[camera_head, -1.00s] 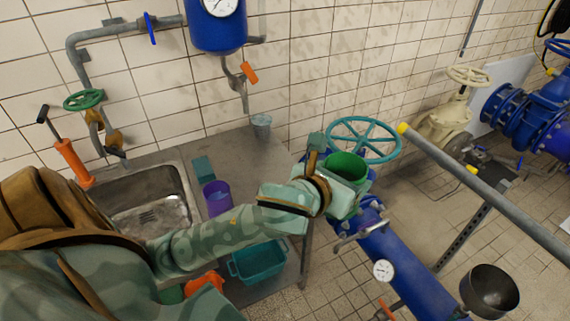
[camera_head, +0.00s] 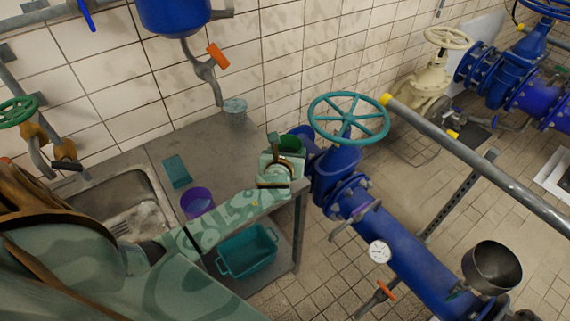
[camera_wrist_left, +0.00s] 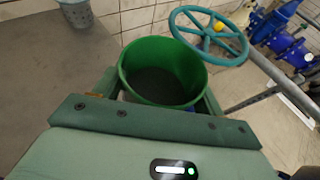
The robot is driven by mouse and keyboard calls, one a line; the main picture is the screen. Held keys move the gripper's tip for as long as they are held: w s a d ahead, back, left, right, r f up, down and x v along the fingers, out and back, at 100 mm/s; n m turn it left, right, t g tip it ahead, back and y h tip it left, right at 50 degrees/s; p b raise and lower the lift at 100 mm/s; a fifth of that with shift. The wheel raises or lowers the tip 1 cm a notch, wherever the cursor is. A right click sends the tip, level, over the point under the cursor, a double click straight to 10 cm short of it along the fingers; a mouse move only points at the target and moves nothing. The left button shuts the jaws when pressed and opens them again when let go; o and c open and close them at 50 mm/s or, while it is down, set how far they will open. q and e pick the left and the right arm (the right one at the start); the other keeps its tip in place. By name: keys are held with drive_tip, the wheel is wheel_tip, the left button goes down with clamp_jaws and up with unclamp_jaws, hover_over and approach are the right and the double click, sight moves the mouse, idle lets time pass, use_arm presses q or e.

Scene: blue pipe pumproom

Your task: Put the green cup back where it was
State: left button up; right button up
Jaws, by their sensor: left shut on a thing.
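The green cup (camera_head: 291,143) is in my left gripper (camera_head: 279,160), over the right end of the grey counter (camera_head: 225,142), left of the teal handwheel. In the left wrist view the green cup (camera_wrist_left: 163,72) sits between the two fingers, its open mouth facing the camera and its inside dark. My left gripper is shut on it. In the head view the gripper hides the cup's lower part, and I cannot tell its height above the counter. My right gripper is not in view.
On the counter are a purple cup (camera_head: 197,203), a flat teal block (camera_head: 177,171) and a pale grey cup (camera_head: 235,109) near the wall. The sink (camera_head: 75,197) is at left. A teal basin (camera_head: 225,262) is below. The teal handwheel (camera_head: 348,119) and blue pipe (camera_head: 400,252) stand right.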

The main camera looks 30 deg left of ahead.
use_arm(q)
drive_tip(key=shift+w+a+f+b, duration=0.2)
drive_tip(key=shift+w+a+f, duration=0.15)
drive_tip(key=shift+f, duration=0.2)
drive_tip(key=shift+w+a+f+b, duration=0.15)
drive_tip(key=shift+w+a+f, duration=0.15)
drive_tip(key=shift+f, duration=0.25)
drive_tip(key=f, duration=0.1)
drive_tip(key=f+b, duration=0.2)
drive_tip(key=f, duration=0.1)
drive_tip(key=shift+w+a, duration=0.15)
drive_tip(key=shift+a, duration=0.1)
drive_tip(key=shift+r, duration=0.15)
drive_tip(key=o, duration=1.3)
drive_tip(key=shift+c, duration=0.2)
